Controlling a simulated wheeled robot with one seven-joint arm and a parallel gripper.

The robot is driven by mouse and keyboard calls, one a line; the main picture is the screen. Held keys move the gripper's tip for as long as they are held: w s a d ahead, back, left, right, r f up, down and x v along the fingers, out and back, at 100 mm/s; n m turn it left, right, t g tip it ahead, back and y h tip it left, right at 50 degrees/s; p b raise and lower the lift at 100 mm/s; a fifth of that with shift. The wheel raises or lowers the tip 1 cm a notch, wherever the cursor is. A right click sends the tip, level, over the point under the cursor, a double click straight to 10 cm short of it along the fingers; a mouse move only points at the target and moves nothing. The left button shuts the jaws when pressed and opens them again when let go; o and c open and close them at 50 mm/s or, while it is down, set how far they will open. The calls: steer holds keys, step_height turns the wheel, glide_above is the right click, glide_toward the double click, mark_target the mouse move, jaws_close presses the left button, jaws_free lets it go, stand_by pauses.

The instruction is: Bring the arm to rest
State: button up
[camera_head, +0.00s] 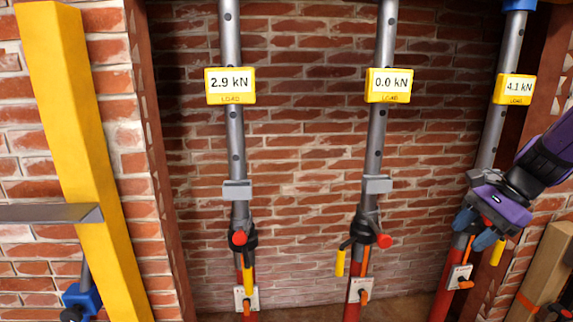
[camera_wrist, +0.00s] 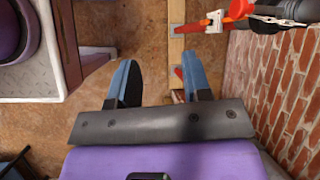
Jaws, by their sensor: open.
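My gripper (camera_head: 475,229), purple with blue fingertips, is at the right of the head view, in front of the right prop (camera_head: 490,138) and overlapping its collar area. Its fingers stand apart; whether they touch the prop cannot be told from the head view. The right prop's display (camera_head: 515,89) reads 4.1 kN. Part of that prop is hidden behind my gripper.
The middle prop (camera_head: 379,137) shows 0.0 kN on its display (camera_head: 389,85). The left prop (camera_head: 236,143) shows 2.9 kN on its display (camera_head: 230,86). A brick wall (camera_head: 310,150) stands close behind. A yellow post (camera_head: 70,130) is at far left, a wooden beam (camera_head: 545,270) at lower right.

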steer(key=s+a+r+n+t+h, duration=0.2)
steer(key=s+a+r+n+h, duration=0.1)
steer(key=s+r+n, duration=0.3)
steer(key=s+a+r+n+t+h, duration=0.2)
steer(key=s+r+n, duration=0.3)
steer(key=s+n, duration=0.4)
steer(key=shift+s+a+r+h, duration=0.35)
steer(key=shift+s+a+h, duration=0.15)
steer(key=shift+a+h, duration=0.25)
